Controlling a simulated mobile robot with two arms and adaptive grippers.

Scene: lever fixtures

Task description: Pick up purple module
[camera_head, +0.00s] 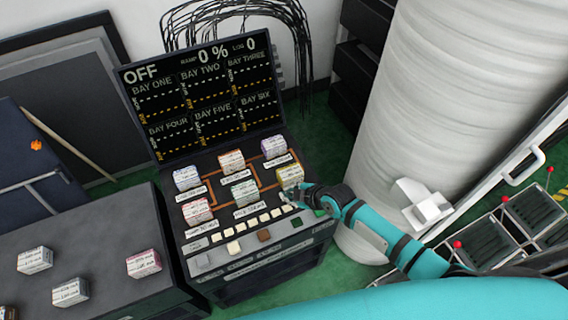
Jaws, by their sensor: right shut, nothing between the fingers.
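My right gripper (292,198) is shut and empty, low over the panel's right side, just in front of the yellow module (290,174) and beside the row of pale keys. It is apart from both purplish modules. My left gripper is not in view.
Orange (231,161), red (197,211) and green (244,193) modules fill other bays. A screen (205,95) reading OFF stands behind. The dark table (95,235) at left holds several modules, one pink (144,263). A thick white column (420,100) stands right.

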